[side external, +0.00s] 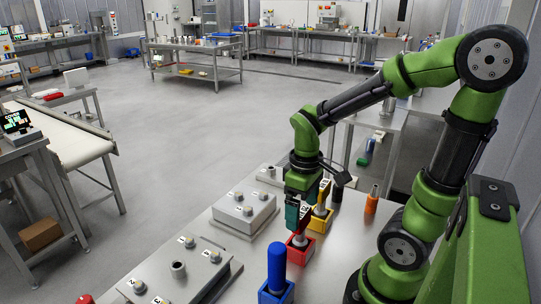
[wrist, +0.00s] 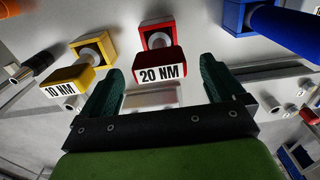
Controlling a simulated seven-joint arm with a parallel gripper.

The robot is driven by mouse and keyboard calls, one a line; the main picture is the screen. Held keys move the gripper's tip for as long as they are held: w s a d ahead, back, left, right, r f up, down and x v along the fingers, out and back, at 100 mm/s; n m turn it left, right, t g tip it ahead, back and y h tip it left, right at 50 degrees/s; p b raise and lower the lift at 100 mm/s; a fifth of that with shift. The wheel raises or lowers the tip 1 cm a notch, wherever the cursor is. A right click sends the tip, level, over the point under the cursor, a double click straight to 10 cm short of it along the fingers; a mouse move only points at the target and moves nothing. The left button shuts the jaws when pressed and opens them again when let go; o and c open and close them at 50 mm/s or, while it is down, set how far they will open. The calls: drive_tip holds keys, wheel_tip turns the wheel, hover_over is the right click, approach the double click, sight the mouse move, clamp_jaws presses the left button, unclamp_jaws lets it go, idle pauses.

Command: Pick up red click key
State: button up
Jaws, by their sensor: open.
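The red click key (wrist: 158,70) carries a white "20 NM" label in the wrist view. Its silver shaft runs to a red square holder (wrist: 155,33). In the side external view the red holder (side external: 300,250) stands on the metal table, with the key largely hidden behind my fingers. My gripper (wrist: 161,66) is open, with one dark green finger on each side of the red key; I cannot tell whether either touches it. In the side external view my gripper (side external: 298,224) points down just above the red holder.
A yellow "10 NM" key (wrist: 68,84) stands close on one side, its yellow holder (side external: 320,222) just behind the red one. A blue-handled key (side external: 277,262) stands in front. An orange tool (side external: 372,202) is further right. Grey boxes with posts (side external: 243,212) lie left.

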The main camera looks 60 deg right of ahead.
drive_tip(key=shift+f, duration=1.35)
drive_tip(key=c, duration=1.2)
wheel_tip(320, 180, up, 10)
drive_tip(key=shift+r, duration=0.1)
drive_tip(key=shift+f, duration=0.2)
drive_tip(key=w+d+r+m, duration=0.2)
drive_tip(key=w+m, duration=0.1)
drive_tip(key=w, duration=0.8)
drive_tip(key=w+d+r+m, duration=0.1)
drive_tip(key=w+d+m, duration=0.2)
drive_tip(key=w, duration=0.8)
drive_tip(key=shift+r, duration=0.35)
